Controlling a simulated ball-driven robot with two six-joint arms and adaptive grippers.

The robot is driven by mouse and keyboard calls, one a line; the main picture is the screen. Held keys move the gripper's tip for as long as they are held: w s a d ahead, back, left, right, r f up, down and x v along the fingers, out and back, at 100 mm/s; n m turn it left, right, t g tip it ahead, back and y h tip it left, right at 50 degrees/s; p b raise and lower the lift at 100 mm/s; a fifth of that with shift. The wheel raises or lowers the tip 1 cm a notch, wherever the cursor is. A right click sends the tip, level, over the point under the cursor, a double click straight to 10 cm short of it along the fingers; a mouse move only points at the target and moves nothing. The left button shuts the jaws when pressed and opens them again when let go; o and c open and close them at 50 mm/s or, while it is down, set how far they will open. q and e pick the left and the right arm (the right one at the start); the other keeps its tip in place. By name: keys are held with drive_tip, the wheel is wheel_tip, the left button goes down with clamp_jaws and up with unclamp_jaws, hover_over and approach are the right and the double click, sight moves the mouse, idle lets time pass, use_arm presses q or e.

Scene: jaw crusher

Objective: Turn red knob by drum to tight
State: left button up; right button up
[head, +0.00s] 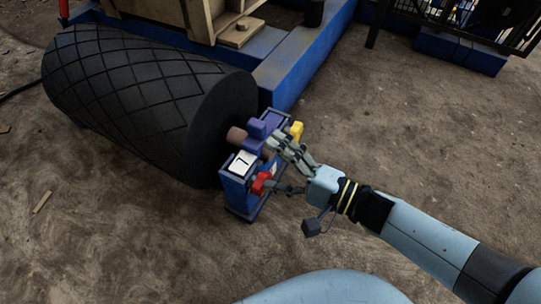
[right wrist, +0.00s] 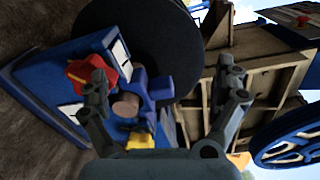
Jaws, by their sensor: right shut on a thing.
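The red knob (head: 262,183) sits on the front side of a blue stand (head: 238,192) at the end of the black drum (head: 150,98). It also shows in the right wrist view (right wrist: 82,75), at the left finger in the picture. One finger lies against the knob and the other reaches beside the purple block (head: 258,130). The finger partly covers the knob. My left gripper is not in view.
A yellow knob (head: 297,130) and a brown shaft (head: 237,135) are close to the fingers. A white dial plate with a black mark (head: 243,163) faces up on the stand. A blue frame (head: 300,65) stands behind. The dirt ground in front is mostly clear.

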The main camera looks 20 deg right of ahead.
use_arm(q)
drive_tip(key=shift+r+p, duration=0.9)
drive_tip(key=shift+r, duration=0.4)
use_arm(e)
drive_tip(key=v, duration=1.2)
drive_tip(key=shift+f, duration=0.3)
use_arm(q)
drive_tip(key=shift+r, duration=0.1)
use_arm(e)
drive_tip(key=shift+s+d, duration=0.1)
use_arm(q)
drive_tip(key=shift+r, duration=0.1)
